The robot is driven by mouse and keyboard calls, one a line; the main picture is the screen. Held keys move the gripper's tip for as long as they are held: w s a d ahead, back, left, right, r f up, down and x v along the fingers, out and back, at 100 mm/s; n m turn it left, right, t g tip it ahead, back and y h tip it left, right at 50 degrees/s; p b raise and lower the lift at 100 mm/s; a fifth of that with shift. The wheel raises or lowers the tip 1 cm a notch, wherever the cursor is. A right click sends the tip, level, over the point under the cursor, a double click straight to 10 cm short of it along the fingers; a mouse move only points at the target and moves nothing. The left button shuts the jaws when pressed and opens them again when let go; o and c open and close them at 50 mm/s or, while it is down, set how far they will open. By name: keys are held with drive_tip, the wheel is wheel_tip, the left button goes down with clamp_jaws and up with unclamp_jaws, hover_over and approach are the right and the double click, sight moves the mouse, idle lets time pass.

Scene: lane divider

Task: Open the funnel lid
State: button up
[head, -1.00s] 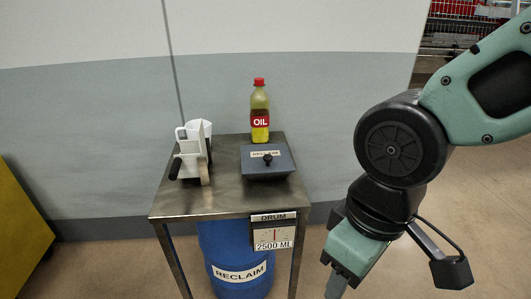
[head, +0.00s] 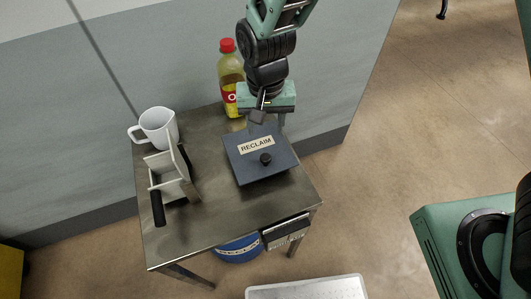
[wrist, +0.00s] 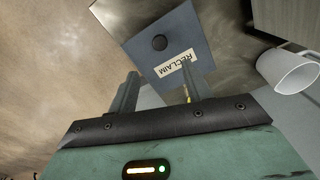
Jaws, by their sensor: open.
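The funnel lid (head: 246,168) is a dark blue-grey square plate with a RECLAIM label and a round black knob (head: 266,159) towards its front. It lies flat and looks closed on the metal table. My gripper (head: 262,120) is at the lid's back edge, beside the oil bottle, with its fingers partly hidden in the head view. In the wrist view the two fingers (wrist: 160,92) are apart with nothing between them. The lid (wrist: 190,35) lies beyond the fingertips there, label nearest and knob farther off. I cannot tell whether a finger touches the lid.
The oil bottle (head: 230,75) with a red cap stands behind the lid, close to my gripper. A white mug (head: 158,127) and a white holder with a black handle (head: 166,176) stand at the table's left. The table's front (head: 215,225) is bare. A blue drum (head: 238,249) is below.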

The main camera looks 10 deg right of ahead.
sight(266, 157)
wheel_tip(266, 157, down, 14)
drive_tip(key=p, duration=0.2)
drive_tip(key=shift+s+p, duration=0.1)
drive_tip(key=shift+p, duration=0.2)
drive_tip(key=shift+r, duration=0.1)
drive_tip(key=shift+c, duration=0.2)
clamp_jaws()
